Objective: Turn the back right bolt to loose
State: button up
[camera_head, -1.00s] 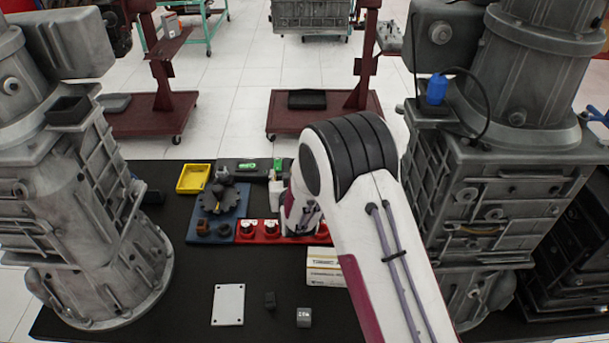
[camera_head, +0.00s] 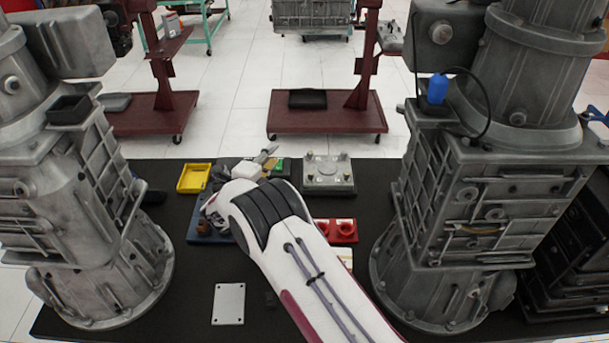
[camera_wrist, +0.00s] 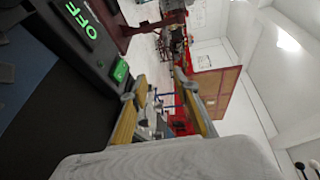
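A grey metal block (camera_head: 328,186) with several bolts on top stands at the back middle of the black mat in the head view. Its back right bolt (camera_head: 343,157) is small there, and I cannot tell how far it is turned. My gripper is largely hidden behind my arm in the head view, to the left of the block and apart from it. In the wrist view my gripper (camera_wrist: 158,92) shows two fingers spread apart with nothing between them. The block does not show clearly in the wrist view.
A dark box with a green OFF display (camera_wrist: 82,20) and a green button (camera_wrist: 120,70) is close to my gripper. A yellow tray (camera_head: 194,178) and red holder (camera_head: 343,231) are nearby. Tall grey engine housings (camera_head: 480,190) stand on both sides. The mat right of the block is clear.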

jog(key=s+m+g+h, duration=0.1)
jog(key=m+g+h, duration=0.1)
jog(key=m, duration=0.5)
jog(key=m+g+h, duration=0.2)
jog(key=m+g, duration=0.3)
jog(key=m, duration=1.1)
send_near(305, 183)
notch_tip(305, 183, up, 2)
jog(key=w+d, duration=0.1)
jog(key=shift+w+d+r+m+h, duration=0.15)
jog(key=shift+m+h, duration=0.15)
jog(key=shift+x, duration=3.9)
grip_shut()
